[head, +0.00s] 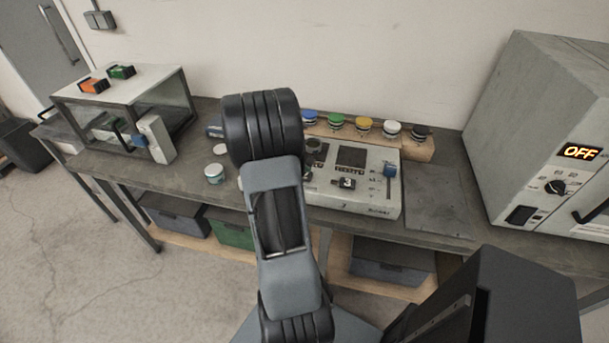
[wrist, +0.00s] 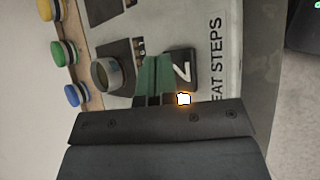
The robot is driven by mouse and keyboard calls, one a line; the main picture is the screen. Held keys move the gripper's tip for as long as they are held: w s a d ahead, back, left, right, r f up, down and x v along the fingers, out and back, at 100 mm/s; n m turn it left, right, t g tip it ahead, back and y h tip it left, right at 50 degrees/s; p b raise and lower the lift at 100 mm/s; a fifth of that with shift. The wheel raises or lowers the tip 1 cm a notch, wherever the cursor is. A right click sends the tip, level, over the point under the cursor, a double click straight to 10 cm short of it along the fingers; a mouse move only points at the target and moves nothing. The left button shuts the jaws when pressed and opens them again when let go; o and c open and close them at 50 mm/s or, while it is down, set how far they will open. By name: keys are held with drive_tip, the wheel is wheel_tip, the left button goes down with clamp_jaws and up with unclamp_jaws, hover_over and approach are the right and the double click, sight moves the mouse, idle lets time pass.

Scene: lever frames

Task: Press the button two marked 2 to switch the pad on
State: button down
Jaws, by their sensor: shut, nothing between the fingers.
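The button two (wrist: 182,69) is a dark square key with a white 2, seen sideways in the wrist view. It sits on a pale control panel (head: 377,203), which also shows in the wrist view (wrist: 205,22). A small square light (wrist: 184,99) glows white-orange next to the key. My gripper (wrist: 156,60) is shut and empty, with greenish fingers over the panel, just left of the key in the wrist view. I cannot tell whether they touch it. In the head view my arm hides the gripper and button two; a key marked 3 (head: 347,183) shows.
A round dark knob (wrist: 105,73) is left of my fingers in the wrist view. A row of coloured buttons (head: 336,120) stands behind the panel. A grey oven (head: 545,110) reading OFF is at right, a glass-sided case (head: 125,100) at left. A flat dark plate (head: 437,200) lies right of the panel.

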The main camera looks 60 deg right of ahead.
wheel_tip(320, 180, up, 6)
drive_tip(key=p, duration=0.4)
idle(0.3)
idle(0.4)
